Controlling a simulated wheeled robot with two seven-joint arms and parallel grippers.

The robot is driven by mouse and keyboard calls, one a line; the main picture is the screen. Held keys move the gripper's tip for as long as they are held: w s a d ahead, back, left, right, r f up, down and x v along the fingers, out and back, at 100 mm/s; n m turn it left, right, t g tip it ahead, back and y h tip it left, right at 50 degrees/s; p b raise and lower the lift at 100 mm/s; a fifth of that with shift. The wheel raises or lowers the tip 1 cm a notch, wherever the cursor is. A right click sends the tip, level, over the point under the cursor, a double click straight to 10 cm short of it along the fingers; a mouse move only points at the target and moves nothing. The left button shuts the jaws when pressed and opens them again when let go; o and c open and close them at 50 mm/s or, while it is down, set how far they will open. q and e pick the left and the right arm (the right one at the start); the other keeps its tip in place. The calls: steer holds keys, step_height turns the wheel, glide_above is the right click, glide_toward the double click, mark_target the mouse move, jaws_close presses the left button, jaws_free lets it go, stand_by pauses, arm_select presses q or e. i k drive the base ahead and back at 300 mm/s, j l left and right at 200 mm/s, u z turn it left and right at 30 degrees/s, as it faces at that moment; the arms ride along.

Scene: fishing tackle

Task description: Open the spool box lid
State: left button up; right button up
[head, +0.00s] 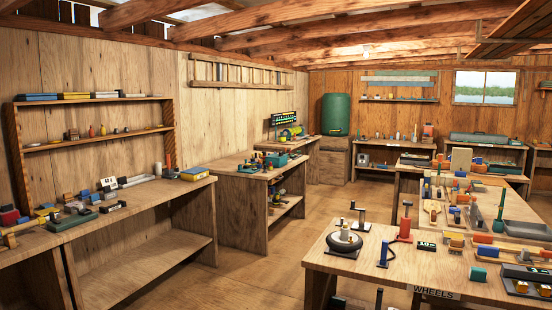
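Neither of my grippers is in the head view. I cannot tell for sure which thing is the spool box. A teal box (275,159) sits on the middle bench by the left wall. A long grey-green case (478,139) lies on the far right bench. All are too small to make out a lid clearly.
A near left bench (150,200) runs along the wall under a shelf (95,135). A right table (345,275) carries a round dark wheel-like fixture (344,242), a red stand (405,230) and several small parts. Open wooden floor (240,280) lies between them.

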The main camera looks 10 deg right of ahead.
mark_target(281, 155)
steer(key=i+u, duration=0.3)
steer(key=i, duration=1.1)
steer(key=i+l+u, duration=0.1)
steer(key=i, duration=1.1)
steer(key=i+z, duration=0.25)
steer(key=i, duration=0.25)
steer(key=i+z, duration=0.3)
steer(key=i, duration=0.25)
steer(key=i+j+z, duration=0.25)
steer(key=i, duration=0.25)
steer(key=i+j+z, duration=0.25)
steer(key=i, duration=0.25)
steer(key=i+l+z, duration=0.35)
steer(key=i, duration=0.8)
steer(key=i+j+z, duration=0.3)
steer(key=i, duration=1.45)
steer(key=i+l+u, duration=0.1)
steer(key=i, duration=0.45)
steer(key=i+l+u, duration=0.1)
steer(key=i, duration=0.5)
steer(key=i+l, duration=0.2)
steer(key=i, duration=0.4)
